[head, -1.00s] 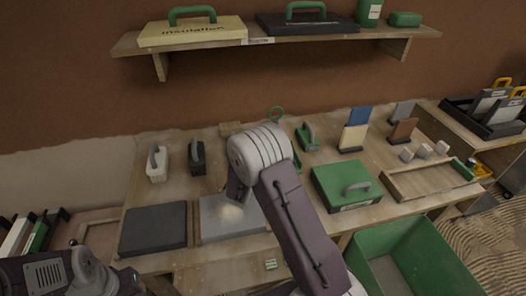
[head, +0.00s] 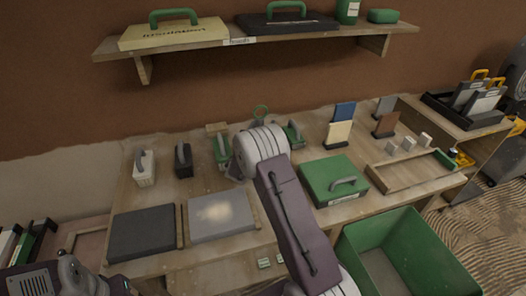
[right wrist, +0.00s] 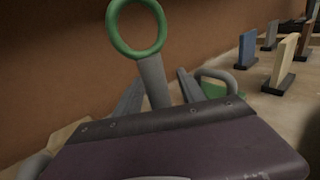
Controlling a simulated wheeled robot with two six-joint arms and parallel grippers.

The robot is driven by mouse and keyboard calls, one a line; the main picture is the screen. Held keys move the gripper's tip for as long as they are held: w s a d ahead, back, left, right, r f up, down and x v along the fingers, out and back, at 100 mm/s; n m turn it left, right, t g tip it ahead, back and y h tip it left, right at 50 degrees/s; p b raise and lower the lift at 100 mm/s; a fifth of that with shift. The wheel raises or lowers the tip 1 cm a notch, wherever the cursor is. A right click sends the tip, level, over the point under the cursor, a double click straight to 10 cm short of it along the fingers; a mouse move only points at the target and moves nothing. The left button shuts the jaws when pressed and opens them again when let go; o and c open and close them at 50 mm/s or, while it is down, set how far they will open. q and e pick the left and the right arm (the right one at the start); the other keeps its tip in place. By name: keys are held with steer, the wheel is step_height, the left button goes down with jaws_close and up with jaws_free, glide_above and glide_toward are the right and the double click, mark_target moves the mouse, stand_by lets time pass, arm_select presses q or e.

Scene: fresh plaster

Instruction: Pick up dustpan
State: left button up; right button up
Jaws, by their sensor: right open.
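What I take to be the dustpan shows as a green ring on a grey handle (right wrist: 137,30) in the right wrist view, upright near the wall. In the head view the wrist hides the fingers. My left arm shows only at the lower left, its gripper out of view.
The workbench holds a grey slab with a pale powder patch (head: 217,212), a dark slab (head: 143,232), a green case (head: 333,180) and several hand tools. A shelf (head: 240,42) runs above. A green bin (head: 405,250) stands in front at the right.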

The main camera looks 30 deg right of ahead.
steer(key=shift+s+a+r, duration=0.1)
steer(key=shift+c, duration=1.2)
jaws_close()
